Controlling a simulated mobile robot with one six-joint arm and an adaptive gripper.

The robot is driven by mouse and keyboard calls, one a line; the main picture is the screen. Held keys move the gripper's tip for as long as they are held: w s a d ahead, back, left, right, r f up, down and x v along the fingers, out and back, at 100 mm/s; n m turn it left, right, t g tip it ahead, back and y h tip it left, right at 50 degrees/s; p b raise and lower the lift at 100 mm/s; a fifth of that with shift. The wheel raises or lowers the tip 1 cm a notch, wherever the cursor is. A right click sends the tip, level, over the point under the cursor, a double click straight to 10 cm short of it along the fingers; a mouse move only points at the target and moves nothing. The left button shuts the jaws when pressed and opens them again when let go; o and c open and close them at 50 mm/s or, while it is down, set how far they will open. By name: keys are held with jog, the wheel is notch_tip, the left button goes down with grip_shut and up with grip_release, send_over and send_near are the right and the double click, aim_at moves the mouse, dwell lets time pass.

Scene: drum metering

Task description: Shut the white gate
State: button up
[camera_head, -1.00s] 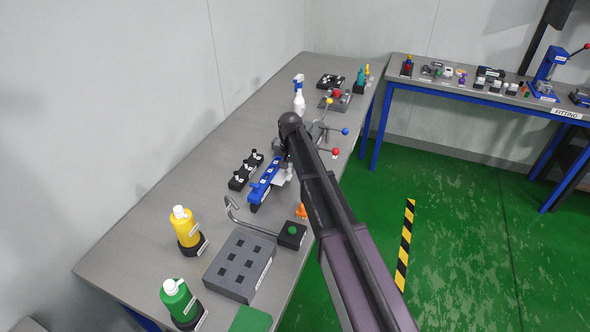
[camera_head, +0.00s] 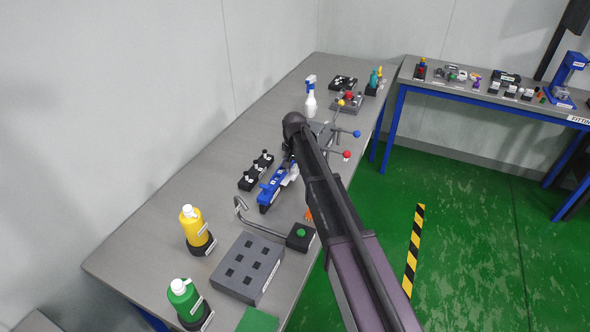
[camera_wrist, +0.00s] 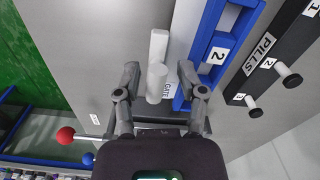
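The white gate (camera_wrist: 158,46) is a flat white bar with a round white post (camera_wrist: 156,84) standing up from it, in the wrist view. It lies beside a blue slotted device (camera_wrist: 214,45) marked "2"; a "GATE" label is next to the post. My gripper (camera_wrist: 160,72) is open, with one finger on each side of the post and visible gaps between. I cannot tell how deep the fingertips are. In the head view the blue device (camera_head: 270,190) shows left of my arm, which hides most of the gate and my gripper.
A black "PILLS" rack (camera_wrist: 272,50) with knobs stands beside the blue device. A hub with coloured ball handles (camera_head: 346,155) is beyond my arm. A spray bottle (camera_head: 310,100), a yellow bottle (camera_head: 192,226), a green bottle (camera_head: 184,300) and a grey holed block (camera_head: 247,267) share the bench.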

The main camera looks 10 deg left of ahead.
jog(key=shift+w, duration=0.1)
dwell(0.7)
jog(key=shift+r+p, duration=0.3)
jog(key=shift+p, duration=0.05)
jog(key=shift+r+p, duration=0.7)
jog(key=shift+f, duration=0.1)
jog(key=shift+s, duration=0.55)
jog(key=shift+s, duration=0.1)
